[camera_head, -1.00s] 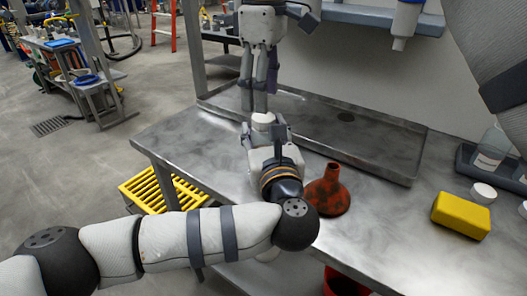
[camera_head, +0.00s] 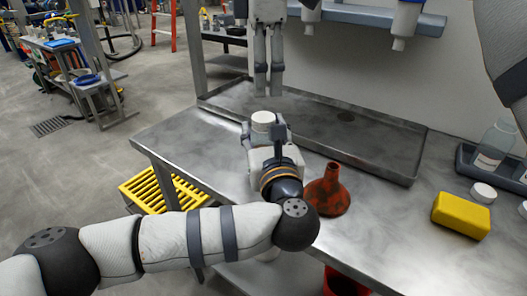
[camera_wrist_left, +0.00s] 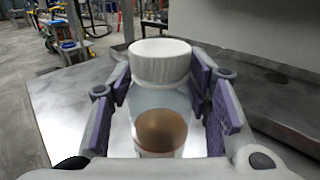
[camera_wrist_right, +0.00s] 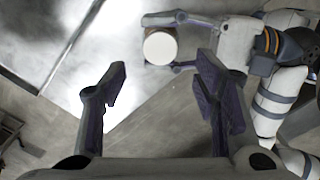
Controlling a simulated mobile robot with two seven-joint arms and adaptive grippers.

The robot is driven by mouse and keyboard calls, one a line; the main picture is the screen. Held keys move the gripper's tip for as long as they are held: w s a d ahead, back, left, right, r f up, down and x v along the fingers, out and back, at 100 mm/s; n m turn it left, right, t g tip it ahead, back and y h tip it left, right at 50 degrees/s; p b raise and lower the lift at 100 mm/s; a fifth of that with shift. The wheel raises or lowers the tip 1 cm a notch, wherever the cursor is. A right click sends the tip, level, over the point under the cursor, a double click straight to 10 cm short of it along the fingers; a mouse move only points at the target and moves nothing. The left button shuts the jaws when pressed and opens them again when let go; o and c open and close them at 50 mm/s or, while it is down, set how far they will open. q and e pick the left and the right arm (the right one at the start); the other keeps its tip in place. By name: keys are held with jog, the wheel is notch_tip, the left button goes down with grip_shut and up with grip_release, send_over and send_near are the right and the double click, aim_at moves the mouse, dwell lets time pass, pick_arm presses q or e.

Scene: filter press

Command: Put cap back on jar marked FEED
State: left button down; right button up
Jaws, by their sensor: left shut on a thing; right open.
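My left gripper (camera_head: 262,132) is shut on a clear jar (camera_wrist_left: 160,104) with brown contents, holding it upright at the worktable's near left edge. A white cap (camera_head: 263,118) sits on top of this jar and looks level. The cap also shows in the left wrist view (camera_wrist_left: 160,62) and from above in the right wrist view (camera_wrist_right: 160,47). I cannot tell how tightly it is on, and no marking on the held jar is readable. My right gripper (camera_head: 269,82) is open and empty, above and behind the cap, apart from it.
A rusty red funnel (camera_head: 328,193) stands right of the held jar. A yellow block (camera_head: 461,215) and a loose white cap (camera_head: 483,192) lie farther right. Another clear jar (camera_head: 492,148) stands in a dark tray (camera_head: 466,168). The sunken metal basin (camera_head: 385,150) behind is empty.

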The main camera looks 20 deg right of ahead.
aim_at(264, 117)
notch_tip(264, 117, down, 7)
jog(key=shift+f, duration=0.2)
jog(key=shift+c, duration=0.5)
jog(key=c, duration=1.1)
jog(key=m, duration=0.6)
jog(key=shift+c, duration=0.2)
jog(key=o, duration=1.3)
jog(key=shift+c, duration=0.2)
jog(key=shift+r, duration=2.25)
jog(key=o, duration=0.6)
